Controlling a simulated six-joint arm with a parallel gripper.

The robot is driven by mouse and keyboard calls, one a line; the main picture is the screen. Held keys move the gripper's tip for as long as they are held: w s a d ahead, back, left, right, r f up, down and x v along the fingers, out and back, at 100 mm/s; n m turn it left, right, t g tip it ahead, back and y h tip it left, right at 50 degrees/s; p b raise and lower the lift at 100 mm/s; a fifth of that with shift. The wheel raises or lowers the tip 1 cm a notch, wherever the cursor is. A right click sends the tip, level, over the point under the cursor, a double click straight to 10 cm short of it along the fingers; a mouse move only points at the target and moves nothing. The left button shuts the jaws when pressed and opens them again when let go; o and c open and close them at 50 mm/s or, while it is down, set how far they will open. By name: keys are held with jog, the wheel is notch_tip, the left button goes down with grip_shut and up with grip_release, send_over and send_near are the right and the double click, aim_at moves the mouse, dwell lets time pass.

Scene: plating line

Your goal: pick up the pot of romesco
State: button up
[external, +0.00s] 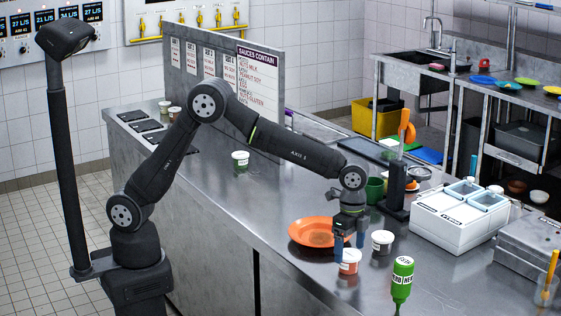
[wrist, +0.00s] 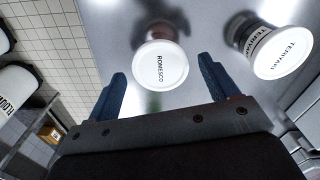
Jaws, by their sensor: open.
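The pot of romesco (wrist: 161,68) has a white lid lettered ROMESCO and lies ahead of my open fingers in the wrist view, close to the middle of the gap. In the external view a small pot with red-orange contents (external: 349,262) stands on the steel counter right at my fingers; its label is too small to read there. My gripper (external: 349,247) points down at this pot, its blue fingers apart. It also shows in the wrist view (wrist: 163,88). I cannot tell how far the fingers reach down around the pot.
A teriyaki pot (wrist: 283,53) stands to the right, also seen externally as a white pot (external: 382,241). An orange plate (external: 312,232) lies left of my gripper. A green squeeze bottle (external: 402,278) stands in front. A white container box (external: 460,216) is to the right.

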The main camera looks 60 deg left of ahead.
jog(key=shift+f, duration=1.3)
jog(key=c, duration=0.9)
jog(key=shift+c, duration=0.2)
jog(key=shift+r, duration=0.1)
